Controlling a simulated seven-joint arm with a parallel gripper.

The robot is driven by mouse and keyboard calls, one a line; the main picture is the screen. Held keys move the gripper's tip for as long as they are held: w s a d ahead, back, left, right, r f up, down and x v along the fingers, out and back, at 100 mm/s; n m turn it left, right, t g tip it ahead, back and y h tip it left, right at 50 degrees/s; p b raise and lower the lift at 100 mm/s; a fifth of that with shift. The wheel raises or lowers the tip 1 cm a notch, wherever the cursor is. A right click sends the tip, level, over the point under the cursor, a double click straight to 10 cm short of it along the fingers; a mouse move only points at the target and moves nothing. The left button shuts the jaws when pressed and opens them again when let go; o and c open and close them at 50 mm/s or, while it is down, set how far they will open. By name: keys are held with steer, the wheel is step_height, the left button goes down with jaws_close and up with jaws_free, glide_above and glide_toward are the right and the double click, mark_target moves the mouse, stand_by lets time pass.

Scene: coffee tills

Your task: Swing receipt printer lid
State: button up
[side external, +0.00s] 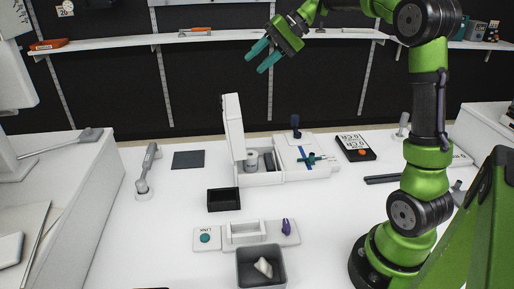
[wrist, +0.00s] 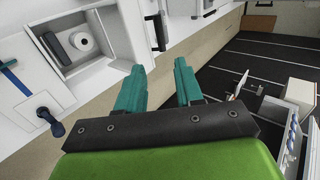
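The receipt printer (side external: 262,179) is a white box on the white table, with a paper roll (side external: 252,160) in its open compartment. Its white lid (side external: 233,127) stands upright at the left end of the box. In the wrist view the open compartment (wrist: 108,45) and the roll (wrist: 80,41) show at the upper left. My green gripper (side external: 262,57) is high above and behind the printer, near the wall shelf. Its teal fingers are apart with nothing between them, as the wrist view (wrist: 160,82) also shows.
A dark blue knobbed lever (side external: 295,133) stands at the printer's right part. A black tray (side external: 223,199) and a grey bin (side external: 261,268) holding a pale object are in front. A wall shelf (side external: 120,41) runs behind my gripper. The table's left side is mostly clear.

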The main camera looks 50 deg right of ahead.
mark_target(223, 105)
steer(key=x, duration=1.4)
steer(key=shift+a+f, duration=0.2)
steer(key=shift+a, duration=0.05)
jaws_close()
steer(key=shift+c, duration=0.9)
jaws_free()
steer(key=shift+r, duration=0.1)
steer(key=shift+d, duration=0.1)
